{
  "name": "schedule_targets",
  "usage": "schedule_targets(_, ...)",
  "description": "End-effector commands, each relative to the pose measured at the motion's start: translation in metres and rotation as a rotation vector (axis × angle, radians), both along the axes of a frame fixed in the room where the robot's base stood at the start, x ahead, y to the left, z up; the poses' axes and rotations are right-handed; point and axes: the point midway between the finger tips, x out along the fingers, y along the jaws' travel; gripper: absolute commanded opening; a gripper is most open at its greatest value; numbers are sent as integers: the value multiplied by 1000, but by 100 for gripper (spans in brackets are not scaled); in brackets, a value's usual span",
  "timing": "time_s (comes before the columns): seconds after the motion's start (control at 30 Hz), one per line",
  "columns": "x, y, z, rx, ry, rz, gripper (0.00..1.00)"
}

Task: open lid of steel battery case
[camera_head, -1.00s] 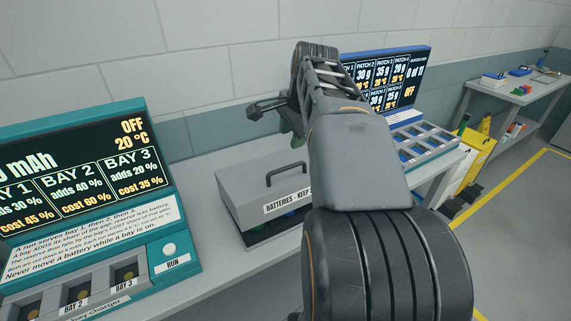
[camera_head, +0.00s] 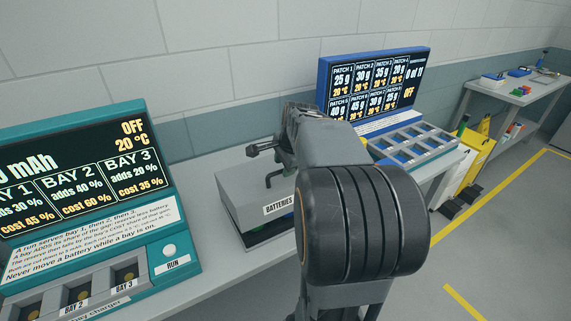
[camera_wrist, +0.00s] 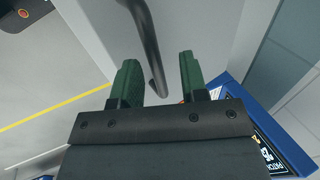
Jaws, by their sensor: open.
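The steel battery case (camera_head: 238,192) stands on the bench in the head view, its grey lid down. The dark lid handle (camera_head: 270,178) stands up from the top, partly covered by my arm. In the wrist view the handle (camera_wrist: 148,45) runs as a dark bar into the space between the two green fingers of my gripper (camera_wrist: 157,82). The fingers are open and apart, with a gap to the bar on both sides. In the head view the fingers are mostly hidden.
A teal charger (camera_head: 85,190) with a screen stands left of the case. A blue-framed screen (camera_head: 375,85) and a grey slotted tray (camera_head: 415,145) are on the right. A yellow case (camera_head: 478,155) stands on the floor farther right. Bare bench (camera_head: 215,255) shows in front.

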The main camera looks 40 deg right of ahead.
Motion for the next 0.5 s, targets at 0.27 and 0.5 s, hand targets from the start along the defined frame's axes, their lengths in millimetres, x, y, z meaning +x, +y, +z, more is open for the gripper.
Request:
schedule_targets(0.27,1,0,-3,0,0,1,40)
schedule_targets(0.5,1,0,-2,0,1,1,23)
